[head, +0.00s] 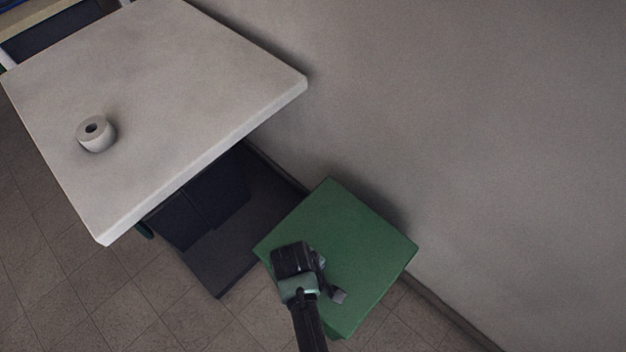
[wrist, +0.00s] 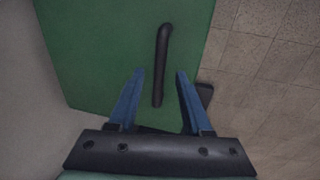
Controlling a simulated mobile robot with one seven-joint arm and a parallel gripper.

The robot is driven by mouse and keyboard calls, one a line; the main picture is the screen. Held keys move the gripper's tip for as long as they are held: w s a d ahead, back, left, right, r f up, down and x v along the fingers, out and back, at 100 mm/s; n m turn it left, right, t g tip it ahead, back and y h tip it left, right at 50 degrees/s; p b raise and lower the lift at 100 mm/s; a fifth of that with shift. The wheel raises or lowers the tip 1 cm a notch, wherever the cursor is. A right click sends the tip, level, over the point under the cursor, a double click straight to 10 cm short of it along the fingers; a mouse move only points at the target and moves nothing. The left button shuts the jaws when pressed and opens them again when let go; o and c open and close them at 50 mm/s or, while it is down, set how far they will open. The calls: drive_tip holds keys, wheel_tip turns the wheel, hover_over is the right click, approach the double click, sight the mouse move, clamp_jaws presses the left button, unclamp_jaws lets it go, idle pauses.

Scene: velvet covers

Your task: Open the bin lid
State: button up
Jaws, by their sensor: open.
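The green bin (head: 365,250) stands on the floor against the wall, its flat lid facing up and looking closed. In the wrist view the green lid (wrist: 95,55) carries a dark bar handle (wrist: 162,60). My gripper (head: 338,296) is over the lid in the head view, with my arm covering part of the near side. In the wrist view my gripper (wrist: 156,75) is open, its two blue fingers spread apart. The handle's near end lies between the fingers in the picture. I cannot tell whether either finger touches it.
A pale table (head: 200,75) stands to the left of the bin, with a white paper roll (head: 97,134) on it. A dark cabinet (head: 200,205) is beneath the table. The grey wall (head: 480,130) runs behind the bin. Tiled floor (head: 130,280) is open at the front left.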

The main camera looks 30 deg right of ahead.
drive_tip(key=shift+w+d+f, duration=0.1)
drive_tip(key=shift+d+f, duration=0.1)
drive_tip(key=shift+f, duration=0.7)
clamp_jaws()
idle(0.9)
